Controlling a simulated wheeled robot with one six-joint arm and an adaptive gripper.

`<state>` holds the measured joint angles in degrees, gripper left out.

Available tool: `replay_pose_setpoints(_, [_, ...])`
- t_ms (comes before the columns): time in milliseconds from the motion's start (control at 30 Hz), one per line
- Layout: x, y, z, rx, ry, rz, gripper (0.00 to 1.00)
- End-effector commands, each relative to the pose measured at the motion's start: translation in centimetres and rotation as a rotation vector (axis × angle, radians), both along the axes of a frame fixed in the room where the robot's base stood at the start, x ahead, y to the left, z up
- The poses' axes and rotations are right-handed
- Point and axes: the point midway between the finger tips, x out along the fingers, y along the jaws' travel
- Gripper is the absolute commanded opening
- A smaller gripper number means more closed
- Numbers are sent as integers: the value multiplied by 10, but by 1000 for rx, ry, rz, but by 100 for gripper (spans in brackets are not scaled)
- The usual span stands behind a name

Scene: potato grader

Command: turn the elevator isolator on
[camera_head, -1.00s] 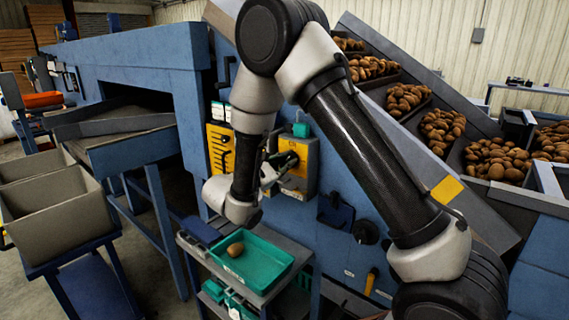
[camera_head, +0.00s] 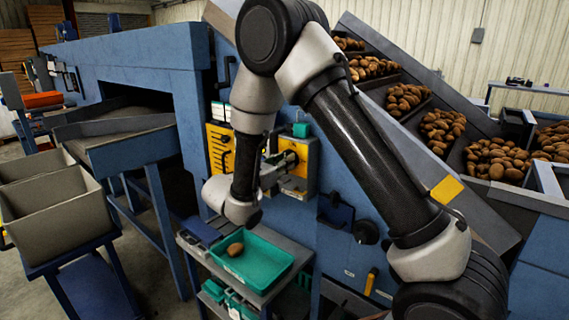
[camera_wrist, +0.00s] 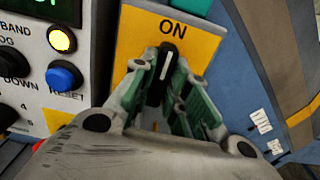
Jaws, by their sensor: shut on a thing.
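The elevator isolator is a black rotary handle (camera_wrist: 161,75) with a white line, on a yellow plate (camera_wrist: 198,50) marked ON at its top. In the wrist view the handle stands upright, its white line pointing up to the ON mark. My gripper (camera_wrist: 160,82) is shut on the handle, one green-padded finger on each side. In the head view my gripper (camera_head: 283,163) reaches the yellow isolator box (camera_head: 303,180) on the blue machine front. My wrist partly covers the box there.
Left of the isolator is a control panel with a lit yellow button (camera_wrist: 62,39) and a blue reset button (camera_wrist: 64,76). Below my wrist a green tray (camera_head: 262,264) holds one potato (camera_head: 235,249). Grey bins (camera_head: 60,220) stand at left.

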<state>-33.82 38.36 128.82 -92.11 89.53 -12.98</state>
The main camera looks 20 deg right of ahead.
Motion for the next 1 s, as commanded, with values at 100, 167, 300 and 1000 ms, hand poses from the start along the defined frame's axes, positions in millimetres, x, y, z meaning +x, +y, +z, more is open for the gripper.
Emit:
replay_pose_setpoints(100, [-1,0,-2,-6,14,1,0])
replay_pose_setpoints(167, [-1,0,-2,-7,15,1,0])
replay_pose_setpoints(300, [-1,0,-2,-8,16,1,0])
replay_pose_setpoints(1000, [-5,8,-1,-7,11,3,38])
